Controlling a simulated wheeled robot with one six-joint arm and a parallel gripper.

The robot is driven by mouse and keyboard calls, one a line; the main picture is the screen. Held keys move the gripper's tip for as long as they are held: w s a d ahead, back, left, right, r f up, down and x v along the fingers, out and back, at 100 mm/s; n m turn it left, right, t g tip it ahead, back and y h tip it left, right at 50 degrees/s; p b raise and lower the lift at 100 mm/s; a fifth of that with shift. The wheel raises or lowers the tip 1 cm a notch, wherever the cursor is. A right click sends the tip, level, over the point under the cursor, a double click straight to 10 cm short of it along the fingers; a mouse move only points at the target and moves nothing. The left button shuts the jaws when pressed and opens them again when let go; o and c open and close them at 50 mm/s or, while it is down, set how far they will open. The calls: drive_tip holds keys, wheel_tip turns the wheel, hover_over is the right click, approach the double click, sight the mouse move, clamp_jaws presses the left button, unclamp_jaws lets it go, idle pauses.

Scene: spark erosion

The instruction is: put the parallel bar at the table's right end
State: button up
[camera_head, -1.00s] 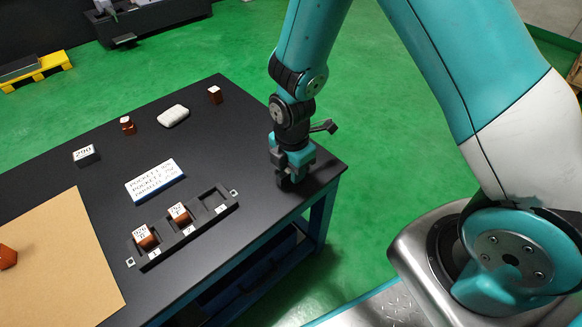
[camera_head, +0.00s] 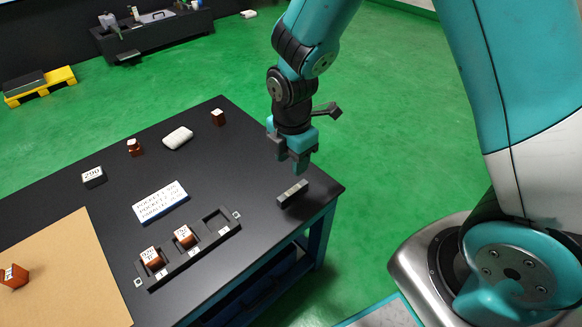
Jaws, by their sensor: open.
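The parallel bar (camera_head: 293,193) is a small dark grey bar lying on the right end of the black table (camera_head: 250,150). It lies apart from the pocket tray, near the table's right edge. My gripper (camera_head: 300,165) is open and empty, a little above the bar, with its fingers pointing down. A gap shows between the fingertips and the bar. A white label card (camera_head: 161,202) with printed lines about pockets lies on the table left of the bar.
A black pocket tray (camera_head: 188,252) holds two brown blocks (camera_head: 152,257) (camera_head: 184,237); its right pocket is empty. A 290-marked block (camera_head: 93,176), a white pad (camera_head: 178,137) and small brown pieces (camera_head: 135,148) (camera_head: 218,117) stand behind. A tan mat (camera_head: 60,270) lies left.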

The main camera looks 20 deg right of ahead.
drive_tip(key=s+a+r+m+y, duration=0.2)
drive_tip(key=s+r+m, duration=0.5)
drive_tip(key=s+r, duration=0.2)
drive_tip(key=s+a+r+m+y, duration=0.2)
drive_tip(key=s+r+m, duration=0.5)
drive_tip(key=s+r, duration=0.2)
drive_tip(key=shift+a+r+m, duration=0.2)
drive_tip(key=shift+r+m, duration=0.1)
drive_tip(key=shift+r, duration=0.55)
